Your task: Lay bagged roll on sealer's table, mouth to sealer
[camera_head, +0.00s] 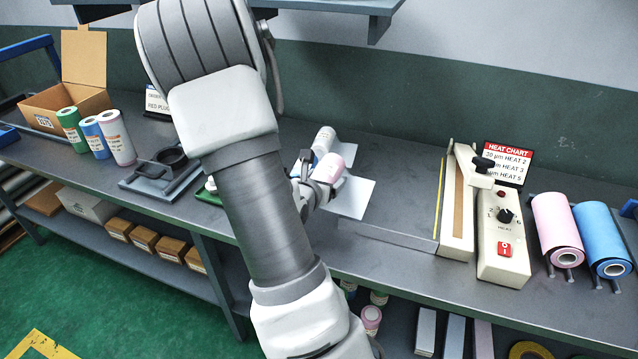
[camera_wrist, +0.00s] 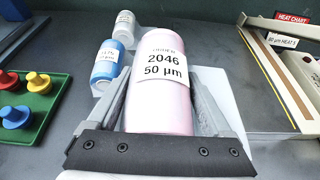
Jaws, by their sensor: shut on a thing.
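My gripper (camera_head: 310,186) is shut on a pink roll (camera_head: 329,168), above the bench just right of my arm. In the wrist view the roll (camera_wrist: 165,82) lies between the two grey fingers, its white label reading 2046, 50 µm. Whether a bag wraps it, and where a mouth points, I cannot tell. A pale sheet (camera_head: 357,199) shows beside and below the roll. The beige sealer (camera_head: 502,245) stands to the right, with its long arm (camera_head: 458,205), heat knob and red switch. Its low grey table (camera_head: 395,238) extends left from it and looks bare.
Behind the held roll, a blue roll (camera_wrist: 108,62) and a white roll (camera_wrist: 124,25) lie on pale sheets. A green tray (camera_wrist: 45,98) holds coloured plugs. Pink film (camera_head: 557,222) and blue film (camera_head: 602,238) flank the sealer's right. Upright rolls and an open carton (camera_head: 70,98) stand far left.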

